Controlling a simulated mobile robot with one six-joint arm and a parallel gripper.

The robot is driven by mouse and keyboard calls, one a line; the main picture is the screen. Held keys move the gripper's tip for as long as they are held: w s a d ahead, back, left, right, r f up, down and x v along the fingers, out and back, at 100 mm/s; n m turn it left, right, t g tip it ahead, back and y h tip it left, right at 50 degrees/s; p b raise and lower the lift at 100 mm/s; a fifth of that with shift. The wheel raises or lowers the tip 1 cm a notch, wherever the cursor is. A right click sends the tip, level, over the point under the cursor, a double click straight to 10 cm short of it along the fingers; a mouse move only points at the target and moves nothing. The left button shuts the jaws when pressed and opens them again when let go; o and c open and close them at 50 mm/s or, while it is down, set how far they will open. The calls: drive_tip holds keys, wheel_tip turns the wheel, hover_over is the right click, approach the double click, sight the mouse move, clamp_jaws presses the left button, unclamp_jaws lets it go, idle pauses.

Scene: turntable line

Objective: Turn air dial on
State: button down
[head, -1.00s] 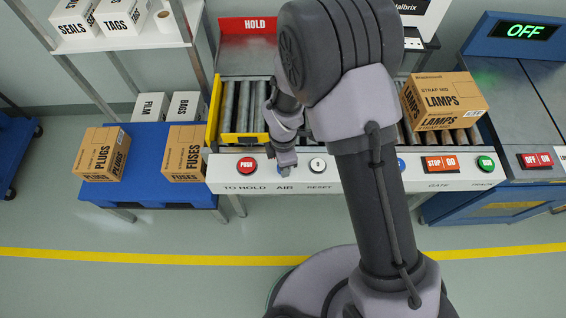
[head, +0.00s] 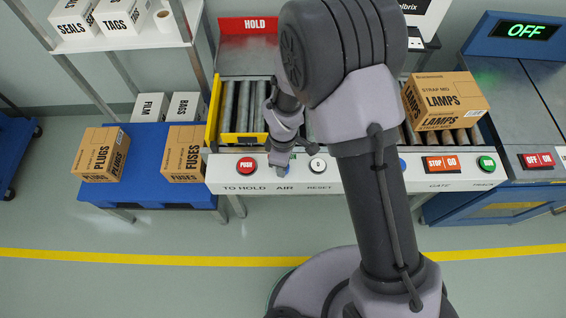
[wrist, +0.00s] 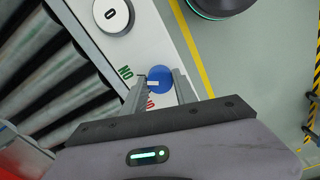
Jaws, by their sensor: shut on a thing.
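The air dial (wrist: 162,78) is a round blue knob on the white front panel, with a short white mark toward its left side in the wrist view. Green ON lettering (wrist: 125,73) sits beside it, and red lettering is mostly hidden behind a finger. My gripper (wrist: 158,88) is shut on the dial, one finger on each side. In the head view my gripper (head: 280,168) is at the panel above the word AIR, and the dial (head: 288,169) is mostly hidden behind it.
A red PUSH button (head: 247,165) is left of the dial and a white reset button (head: 318,165) is right of it. Rollers (head: 240,105) lie behind the panel. A LAMPS box (head: 445,100) stands on the rollers at the right.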

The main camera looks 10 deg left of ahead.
idle(0.3)
drive_tip(key=c, duration=1)
unclamp_jaws()
drive_tip(key=shift+o, duration=0.2)
wheel_tip(320, 180, up, 18)
drive_tip(key=p, duration=0.6)
drive_tip(key=shift+f, duration=0.25)
